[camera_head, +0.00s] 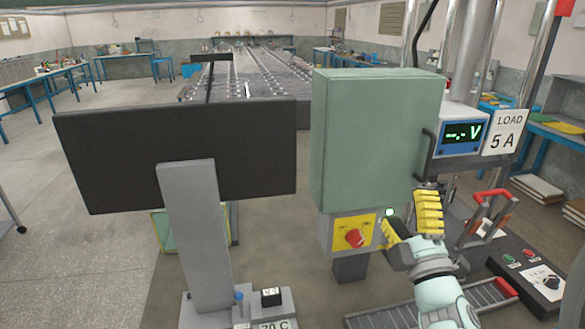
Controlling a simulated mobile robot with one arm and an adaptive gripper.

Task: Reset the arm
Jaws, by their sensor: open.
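My arm comes up from the bottom right, and my gripper (408,213) is at its end. Its two yellow ribbed fingers are spread apart and hold nothing. The gripper is in front of the right side of a green cabinet (372,135), beside a yellow plate with a red rotary switch (354,237) at the cabinet's foot. I cannot tell whether the fingers touch the cabinet.
A meter with a lit display (462,134) and a "LOAD 5 A" sign (505,131) are above right of the gripper. A black control box (527,268) and red-handled lever (492,195) stand at right. A dark panel (120,150) on a grey post blocks the left. Open floor (70,260) lies far left.

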